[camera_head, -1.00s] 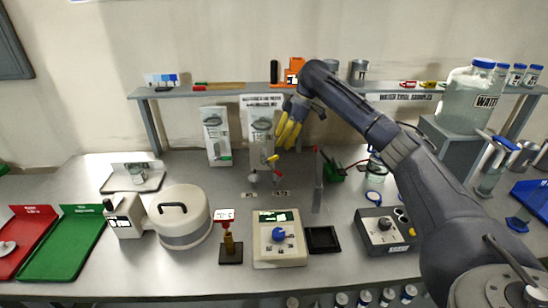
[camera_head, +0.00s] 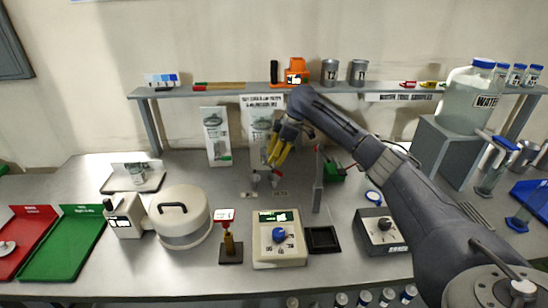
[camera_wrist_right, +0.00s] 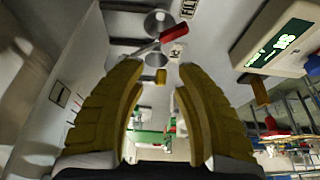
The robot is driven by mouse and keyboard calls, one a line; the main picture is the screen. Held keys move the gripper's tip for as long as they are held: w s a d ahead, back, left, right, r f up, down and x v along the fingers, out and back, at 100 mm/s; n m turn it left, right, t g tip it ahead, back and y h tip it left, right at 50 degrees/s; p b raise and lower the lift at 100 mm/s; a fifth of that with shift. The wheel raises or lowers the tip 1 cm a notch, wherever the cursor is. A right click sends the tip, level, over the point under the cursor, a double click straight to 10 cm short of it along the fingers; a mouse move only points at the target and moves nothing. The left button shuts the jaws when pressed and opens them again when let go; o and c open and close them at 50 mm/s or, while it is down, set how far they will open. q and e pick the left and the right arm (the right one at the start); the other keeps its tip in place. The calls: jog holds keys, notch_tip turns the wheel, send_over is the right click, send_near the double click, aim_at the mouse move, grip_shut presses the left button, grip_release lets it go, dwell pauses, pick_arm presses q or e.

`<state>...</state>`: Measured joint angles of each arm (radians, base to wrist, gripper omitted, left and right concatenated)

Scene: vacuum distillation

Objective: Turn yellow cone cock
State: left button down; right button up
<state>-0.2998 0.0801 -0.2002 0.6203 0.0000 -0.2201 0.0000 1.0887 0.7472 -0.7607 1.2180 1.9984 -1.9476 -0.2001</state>
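In the right wrist view a small yellow piece (camera_wrist_right: 161,76), which looks like the yellow cone cock, shows between my right gripper's fingertips (camera_wrist_right: 160,72), with a visible gap on each side. A red handle (camera_wrist_right: 176,33) shows just beyond it. My right gripper (camera_head: 275,162) has yellow fingers that point down over the small valve assembly (camera_head: 256,178) at the middle back of the bench. The gripper is open and appears empty. In the head view the fingers hide the yellow cock. My left gripper is not in view.
A raised shelf (camera_head: 222,91) runs behind, with an orange device (camera_head: 295,72) on it. A thin grey upright plate (camera_head: 318,184) stands close right of the valves. In front are a white round vessel (camera_head: 183,217), a red-topped stand (camera_head: 231,250) and a controller with a blue knob (camera_head: 278,254).

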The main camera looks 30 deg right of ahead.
jog(key=shift+c, duration=0.3)
grip_shut()
jog(key=shift+s+d+f+t+y, duration=0.15)
jog(key=shift+f+t+y, duration=0.1)
jog(key=shift+y, duration=0.25)
jog(key=shift+d+f+t+y, duration=0.15)
jog(key=shift+f+y, duration=0.1)
jog(key=shift+y, duration=0.25)
jog(key=shift+d+f+t+y, duration=0.1)
jog(key=shift+f+t+y, duration=0.25)
jog(key=shift+y, duration=0.4)
jog(key=shift+f+t+y, duration=0.25)
jog(key=shift+t+y, duration=0.2)
jog(key=shift+y, duration=0.3)
jog(key=shift+o, duration=0.3)
grip_release()
